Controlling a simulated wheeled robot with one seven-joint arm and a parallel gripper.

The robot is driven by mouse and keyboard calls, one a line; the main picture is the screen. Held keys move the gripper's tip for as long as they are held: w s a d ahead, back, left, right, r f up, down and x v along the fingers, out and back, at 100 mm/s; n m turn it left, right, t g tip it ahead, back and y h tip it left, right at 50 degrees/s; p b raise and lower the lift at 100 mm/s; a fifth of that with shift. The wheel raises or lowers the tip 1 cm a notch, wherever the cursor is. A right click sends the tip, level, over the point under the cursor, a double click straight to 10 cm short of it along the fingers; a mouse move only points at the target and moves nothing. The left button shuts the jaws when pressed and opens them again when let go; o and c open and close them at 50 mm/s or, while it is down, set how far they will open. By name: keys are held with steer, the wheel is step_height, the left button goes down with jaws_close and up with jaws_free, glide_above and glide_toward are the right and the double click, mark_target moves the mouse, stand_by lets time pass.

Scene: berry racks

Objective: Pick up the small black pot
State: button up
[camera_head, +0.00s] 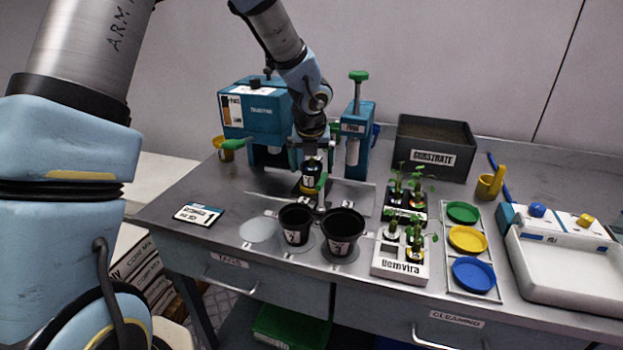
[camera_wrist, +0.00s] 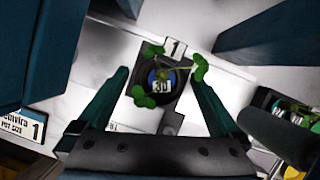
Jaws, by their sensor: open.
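A small round black pot (camera_wrist: 163,100) with a leafy seedling (camera_wrist: 198,68) in it and a label that looks like "30" shows in the wrist view. It stands on a dark plate. In the head view my gripper (camera_head: 312,188) is low in front of the blue machine, and the pot there is mostly hidden. Two empty black pots, a smaller one marked 2 (camera_head: 295,235) and a larger one marked 3 (camera_head: 341,246), stand nearer the front edge.
The blue machine (camera_head: 238,118) and a blue press (camera_head: 361,115) stand close behind my gripper. A white seedling tray (camera_head: 388,268), coloured dishes (camera_head: 466,239) and a substrate box (camera_head: 447,135) are to the right. The bench's left part is mostly clear.

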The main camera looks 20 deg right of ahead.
steer(key=shift+w+d+f, duration=0.1)
steer(key=shift+w+f, duration=0.1)
steer(key=shift+f, duration=0.4)
steer(key=c, duration=1.4)
steer(key=shift+r, duration=0.1)
